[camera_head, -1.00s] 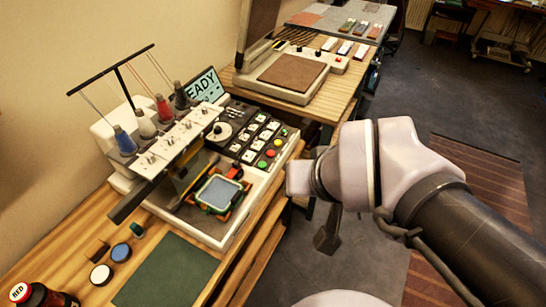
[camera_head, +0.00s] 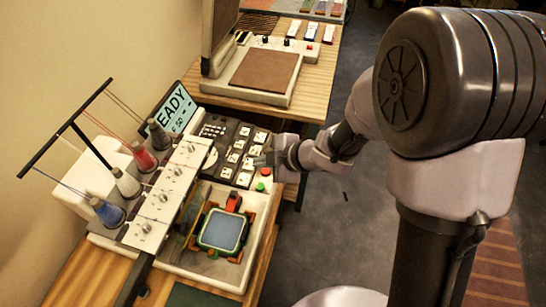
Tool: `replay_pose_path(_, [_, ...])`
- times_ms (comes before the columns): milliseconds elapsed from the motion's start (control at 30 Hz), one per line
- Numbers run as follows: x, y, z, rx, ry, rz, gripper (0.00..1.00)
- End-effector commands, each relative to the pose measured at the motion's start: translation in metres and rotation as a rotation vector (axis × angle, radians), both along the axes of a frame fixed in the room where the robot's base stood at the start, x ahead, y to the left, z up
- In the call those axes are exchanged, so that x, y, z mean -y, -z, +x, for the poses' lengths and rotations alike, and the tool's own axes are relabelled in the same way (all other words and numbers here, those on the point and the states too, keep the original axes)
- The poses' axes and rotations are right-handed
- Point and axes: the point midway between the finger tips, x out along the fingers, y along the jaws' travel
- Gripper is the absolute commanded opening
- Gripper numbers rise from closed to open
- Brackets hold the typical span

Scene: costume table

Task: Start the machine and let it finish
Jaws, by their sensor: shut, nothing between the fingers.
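The embroidery machine (camera_head: 255,262) stands on the wooden table, with several coloured thread cones along its left side. Its tilted screen (camera_head: 172,108) shows large letters reading "EADY", the first letter being hidden. The control panel (camera_head: 217,129) has a keypad and several white keys. A green button (camera_head: 260,186) and a red button (camera_head: 265,171) sit at its right edge. A hoop (camera_head: 203,240) with blue-grey cloth lies on the machine bed. My gripper (camera_head: 264,159) is shut and empty, its tips over the panel's right edge just beyond the red button. I cannot tell whether it touches anything.
A second machine with a brown flat plate (camera_head: 265,74) stands on the table behind. A dark green mat (camera_head: 190,296) is at the front edge of view. Open floor lies to the right.

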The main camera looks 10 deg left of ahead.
Motion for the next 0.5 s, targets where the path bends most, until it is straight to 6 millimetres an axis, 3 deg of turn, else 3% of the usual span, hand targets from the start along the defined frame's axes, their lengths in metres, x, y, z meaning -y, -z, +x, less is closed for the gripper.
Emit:
replay_pose_path(333, [0.0, 0.001, -0.001, 0.0, -0.003, 0.001, 0.0])
replay_pose_path(500, [0.0, 0.012, 0.0, 0.0, -0.002, 0.001, 0.0])
